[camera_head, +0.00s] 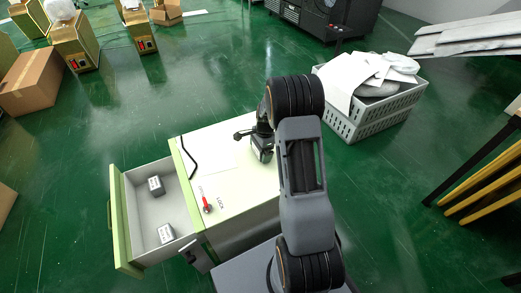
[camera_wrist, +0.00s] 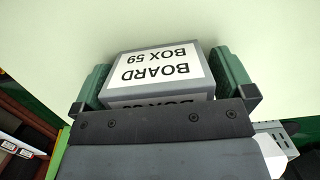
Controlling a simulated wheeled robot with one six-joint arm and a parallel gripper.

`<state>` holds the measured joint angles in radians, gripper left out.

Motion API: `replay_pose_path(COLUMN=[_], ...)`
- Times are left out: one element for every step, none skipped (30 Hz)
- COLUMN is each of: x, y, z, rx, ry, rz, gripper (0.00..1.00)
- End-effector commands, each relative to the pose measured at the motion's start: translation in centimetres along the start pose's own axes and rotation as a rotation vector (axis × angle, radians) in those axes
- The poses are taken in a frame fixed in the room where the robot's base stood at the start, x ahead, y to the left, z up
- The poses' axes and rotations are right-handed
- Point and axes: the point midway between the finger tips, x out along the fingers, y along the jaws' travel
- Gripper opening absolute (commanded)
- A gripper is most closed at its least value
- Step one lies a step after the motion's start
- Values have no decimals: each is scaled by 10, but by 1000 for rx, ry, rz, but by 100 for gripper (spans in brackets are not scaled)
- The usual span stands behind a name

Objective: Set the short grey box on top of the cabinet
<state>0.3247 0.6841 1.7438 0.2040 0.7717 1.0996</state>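A grey box (camera_wrist: 160,68) with a white label reading "BOARD BOX 59" sits between the green fingers of my gripper (camera_wrist: 165,85) in the wrist view. The fingers lie against its two sides. In the head view my gripper (camera_head: 262,148) is over the far right part of the cabinet's pale top (camera_head: 240,185), with the box (camera_head: 262,156) low at or just above that surface. I cannot tell whether the box touches the top. Two similar small grey boxes, one farther (camera_head: 155,185) and one nearer (camera_head: 166,233), lie in the open drawer.
The cabinet's green-fronted drawer (camera_head: 122,215) stands open to the left. A red-handled tool (camera_head: 206,205), a white sheet (camera_head: 208,158) and a black cable (camera_head: 186,155) lie on the cabinet top. A grey crate (camera_head: 368,122) of papers stands to the right. Green floor surrounds them.

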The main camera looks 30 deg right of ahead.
Motion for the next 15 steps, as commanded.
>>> replay_pose_path(x=[0,0,0,0,0,-1,-2,-5,-9,-13,-17,-24,-30,-36,-44], y=[0,0,0,0,0,0,0,0,0,0,0,0,0,-1,-1], z=[0,0,0,0,0,0,0,1,1,1,1,1,1,1,1], rx=[0,0,0,0,0,0,0,0,0,0,0,0,0,0,0], ry=[0,0,0,0,0,0,0,1,1,1,1,1,1,2,2], rz=[0,0,0,0,0,-1,-1,-1,-2,-3,-3,-2,-2,-3,-4], gripper=[100,100,100,100,100,100,100,100,100,100,100,100,100,100,100])
